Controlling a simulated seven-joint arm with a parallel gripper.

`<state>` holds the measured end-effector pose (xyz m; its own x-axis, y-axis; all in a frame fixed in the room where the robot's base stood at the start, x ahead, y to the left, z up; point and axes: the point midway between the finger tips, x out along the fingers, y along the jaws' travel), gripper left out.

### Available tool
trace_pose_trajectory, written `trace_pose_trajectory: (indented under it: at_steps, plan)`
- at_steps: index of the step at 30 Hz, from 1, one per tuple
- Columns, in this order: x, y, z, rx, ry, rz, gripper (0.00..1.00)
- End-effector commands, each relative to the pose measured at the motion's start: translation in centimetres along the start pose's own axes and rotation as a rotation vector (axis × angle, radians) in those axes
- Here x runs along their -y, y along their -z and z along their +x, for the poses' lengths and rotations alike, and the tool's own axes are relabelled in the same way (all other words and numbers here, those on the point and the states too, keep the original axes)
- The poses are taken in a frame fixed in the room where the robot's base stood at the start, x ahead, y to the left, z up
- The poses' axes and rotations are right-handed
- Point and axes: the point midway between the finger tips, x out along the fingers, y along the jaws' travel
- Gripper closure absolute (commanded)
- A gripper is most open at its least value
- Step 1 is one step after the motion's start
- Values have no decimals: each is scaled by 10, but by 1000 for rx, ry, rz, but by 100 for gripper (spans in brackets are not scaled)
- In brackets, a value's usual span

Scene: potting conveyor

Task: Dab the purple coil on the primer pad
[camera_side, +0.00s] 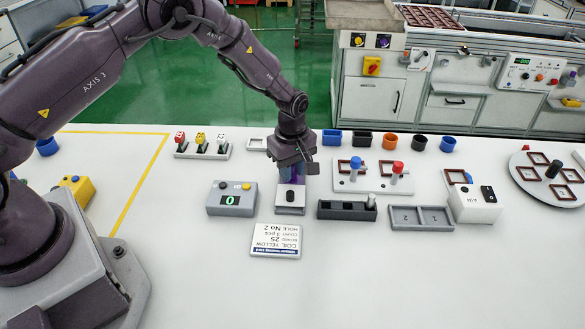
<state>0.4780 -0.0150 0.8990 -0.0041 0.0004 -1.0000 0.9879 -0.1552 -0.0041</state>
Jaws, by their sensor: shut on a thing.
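My gripper (291,174) points down near the middle of the white table and is shut on the purple coil (293,181). The coil is small and mostly hidden by the fingers. The coil appears over the back part of this block. I cannot tell whether it touches the pad.
A grey box with a green zero display (232,199) stands close left of the pad, and a dark slotted holder (346,210) close right. A printed card (276,240) lies in front. Behind are several coloured cups (390,142) and a plate with two knobbed pegs (345,185).

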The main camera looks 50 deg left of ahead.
Motion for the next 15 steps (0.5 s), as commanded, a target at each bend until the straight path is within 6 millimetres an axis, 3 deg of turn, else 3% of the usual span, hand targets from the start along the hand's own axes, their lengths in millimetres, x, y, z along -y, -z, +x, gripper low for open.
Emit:
trace_pose_trajectory:
  at_steps: [15]
  plan:
    - [-1, 0, -45, 0, -5, 1, 97]
